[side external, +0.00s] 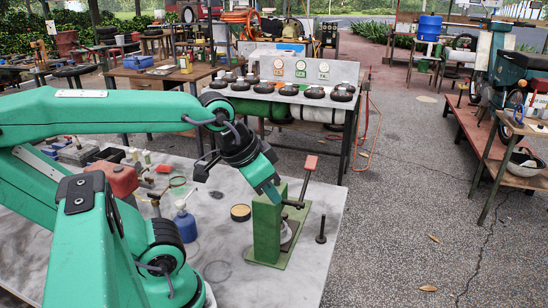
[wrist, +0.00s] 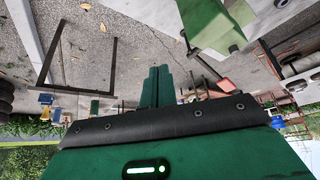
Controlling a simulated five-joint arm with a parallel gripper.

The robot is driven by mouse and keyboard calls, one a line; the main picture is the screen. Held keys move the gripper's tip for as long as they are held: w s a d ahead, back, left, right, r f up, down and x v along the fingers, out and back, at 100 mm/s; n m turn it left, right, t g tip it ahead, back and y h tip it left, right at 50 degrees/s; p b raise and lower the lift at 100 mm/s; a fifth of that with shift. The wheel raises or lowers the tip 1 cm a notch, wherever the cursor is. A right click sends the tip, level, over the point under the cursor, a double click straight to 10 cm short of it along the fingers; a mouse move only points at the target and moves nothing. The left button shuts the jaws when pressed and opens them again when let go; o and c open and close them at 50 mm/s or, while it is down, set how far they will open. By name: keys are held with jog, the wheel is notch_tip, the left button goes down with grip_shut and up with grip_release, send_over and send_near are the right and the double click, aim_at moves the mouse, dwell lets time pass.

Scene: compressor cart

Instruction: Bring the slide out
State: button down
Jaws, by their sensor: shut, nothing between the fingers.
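A green upright fixture (side external: 267,228) stands on a green base plate near the right edge of the grey work table. A dark lever with a red grip (side external: 310,162) rises beside its top, and a short dark bar (side external: 293,204) sticks out to the right. I cannot tell for certain which part is the slide. My gripper (side external: 274,193) points down at the top of the fixture; whether it touches is unclear. In the wrist view its fingers (wrist: 157,86) are together and empty, with the green fixture (wrist: 212,24) to their upper right.
The grey table (side external: 225,275) also holds a round tin (side external: 240,212), a blue bottle (side external: 186,225) and a dark upright pin (side external: 321,230). Bare paving (side external: 420,220) lies to the right.

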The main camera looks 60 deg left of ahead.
jog(key=c, duration=1.5)
grip_release()
jog(key=shift+w+r, duration=0.1)
jog(key=o, duration=0.3)
jog(key=shift+w+r, duration=0.1)
jog(key=shift+w, duration=0.05)
jog(key=w+a+n+g, duration=0.15)
jog(key=w+a, duration=0.35)
jog(key=w, duration=0.5)
jog(key=w+a+n+g, duration=0.1)
jog(key=w+a+g, duration=0.25)
jog(key=w, duration=0.65)
jog(key=w+a+f+n+g+h, duration=0.1)
jog(key=w+a+f+g, duration=0.1)
jog(key=a+f, duration=0.5)
jog(key=w+a+f+n+g+h, duration=0.1)
jog(key=w+a+f, duration=0.3)
jog(key=a+f, duration=0.4)
notch_tip(320, 180, down, 2)
jog(key=shift+a+f+g, duration=0.2)
jog(key=shift+g, duration=0.7)
jog(key=shift+s+d, duration=0.1)
jog(key=shift+s, duration=0.2)
